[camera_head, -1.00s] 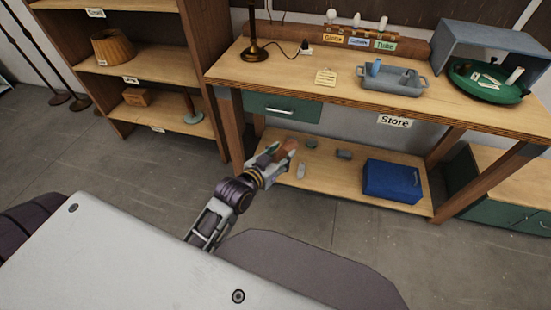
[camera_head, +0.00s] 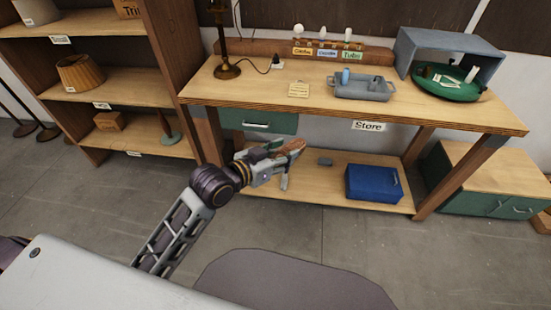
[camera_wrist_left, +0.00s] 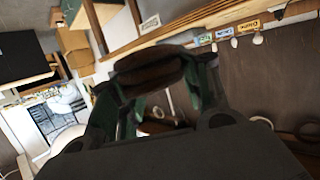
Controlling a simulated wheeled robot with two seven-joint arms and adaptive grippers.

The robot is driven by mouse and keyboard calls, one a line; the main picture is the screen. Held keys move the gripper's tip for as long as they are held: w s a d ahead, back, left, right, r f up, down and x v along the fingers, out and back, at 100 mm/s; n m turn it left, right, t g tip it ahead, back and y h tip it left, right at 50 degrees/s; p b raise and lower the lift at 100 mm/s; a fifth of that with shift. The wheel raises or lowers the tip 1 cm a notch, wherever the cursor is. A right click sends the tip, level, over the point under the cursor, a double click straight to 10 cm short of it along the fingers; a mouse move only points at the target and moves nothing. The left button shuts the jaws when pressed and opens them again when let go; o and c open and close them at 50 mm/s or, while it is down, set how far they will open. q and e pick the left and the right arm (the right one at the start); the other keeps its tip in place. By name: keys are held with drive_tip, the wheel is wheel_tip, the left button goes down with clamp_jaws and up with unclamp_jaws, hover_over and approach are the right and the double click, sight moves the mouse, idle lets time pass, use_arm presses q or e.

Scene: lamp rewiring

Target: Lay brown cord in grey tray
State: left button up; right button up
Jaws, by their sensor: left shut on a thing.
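My left gripper (camera_head: 284,158) is shut on the brown cord (camera_head: 295,146), a dark brown coiled bundle. It holds the bundle in front of the workbench, below the tabletop edge in the head view. In the left wrist view the brown cord (camera_wrist_left: 149,73) sits between the green-sided fingers. The grey tray (camera_head: 362,91) stands on the workbench top, right of the middle, with a light blue cup-like thing in it. The gripper is apart from the tray, lower and to its left in the picture. My right gripper is not in view.
On the workbench are a dark lamp stand (camera_head: 228,70) with a cord and plug, a tan card (camera_head: 298,90), a labelled rack (camera_head: 325,50) and a green round tray (camera_head: 450,83) under a grey hood. A blue box (camera_head: 373,184) sits on the lower shelf.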

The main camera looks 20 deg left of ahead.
use_arm(q)
drive_tip(key=d+r+m+g+h, duration=0.1)
drive_tip(key=d+r+m+h, duration=0.1)
drive_tip(key=r, duration=0.3)
drive_tip(key=shift+s+d+r, duration=0.15)
drive_tip(key=shift+d+r, duration=0.05)
drive_tip(key=shift+d, duration=0.65)
